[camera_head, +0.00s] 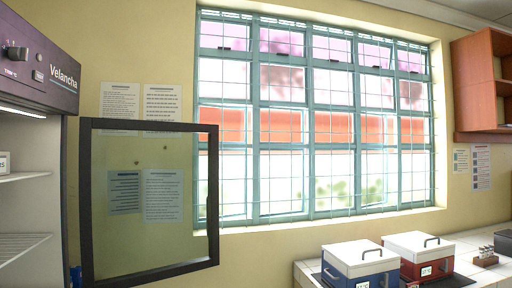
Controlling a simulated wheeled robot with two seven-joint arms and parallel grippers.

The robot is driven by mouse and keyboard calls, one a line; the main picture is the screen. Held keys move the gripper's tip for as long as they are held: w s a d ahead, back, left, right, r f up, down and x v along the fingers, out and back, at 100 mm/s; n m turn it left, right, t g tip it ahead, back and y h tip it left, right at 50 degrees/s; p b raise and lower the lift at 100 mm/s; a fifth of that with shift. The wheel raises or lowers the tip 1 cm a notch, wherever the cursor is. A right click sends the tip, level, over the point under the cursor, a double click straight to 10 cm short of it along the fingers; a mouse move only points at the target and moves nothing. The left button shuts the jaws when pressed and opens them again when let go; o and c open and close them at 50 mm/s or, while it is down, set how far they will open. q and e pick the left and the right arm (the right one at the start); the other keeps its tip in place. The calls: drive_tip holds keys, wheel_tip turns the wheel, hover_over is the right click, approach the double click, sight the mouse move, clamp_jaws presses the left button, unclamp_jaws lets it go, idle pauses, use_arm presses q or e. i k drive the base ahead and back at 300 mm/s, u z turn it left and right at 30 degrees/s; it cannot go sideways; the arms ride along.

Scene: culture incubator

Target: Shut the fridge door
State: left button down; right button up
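The fridge (38,55) stands at the left edge, with a dark top panel marked "Velancha" and a lit white interior with shelves (22,177). Its door (213,190) has a dark frame and a see-through pane, and it stands wide open to the right of the cabinet. Papers on the wall show through the pane. The door's hinge edge is close to the cabinet's right side. Neither of my grippers shows in the head view.
A white tiled counter (303,270) at the lower right bears a blue box (360,264), a red box (419,256) with white lids, and a small vial rack (485,258). A barred window (315,120) fills the back wall. An orange-brown wall cabinet (475,85) hangs at the right.

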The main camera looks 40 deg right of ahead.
sight(124, 187)
drive_tip(key=z, duration=0.75)
drive_tip(key=i, duration=0.65)
drive_tip(key=z, duration=0.55)
drive_tip(key=i, duration=2.05)
